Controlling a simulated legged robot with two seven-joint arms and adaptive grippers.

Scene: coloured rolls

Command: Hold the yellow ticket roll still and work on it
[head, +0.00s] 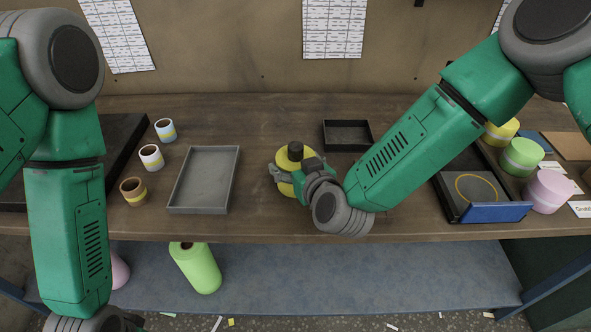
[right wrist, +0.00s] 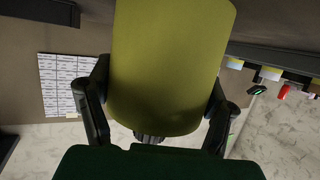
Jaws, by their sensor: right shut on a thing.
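The yellow ticket roll (head: 284,160) stands on the workbench, in the middle of the head view, with a dark round piece on top. My right gripper (head: 295,174) is shut on it from the near right side and hides part of it. In the right wrist view the yellow roll (right wrist: 170,65) fills the middle, with one dark finger on each side. My left arm hangs at the left, and its fingers are outside the frame.
A grey tray (head: 172,208) lies left of the roll, and a smaller dark tray (head: 346,148) lies behind it. Small rolls (head: 151,157) stand at left. At right are a dark pad with a blue front (head: 497,212) and larger rolls (head: 521,156).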

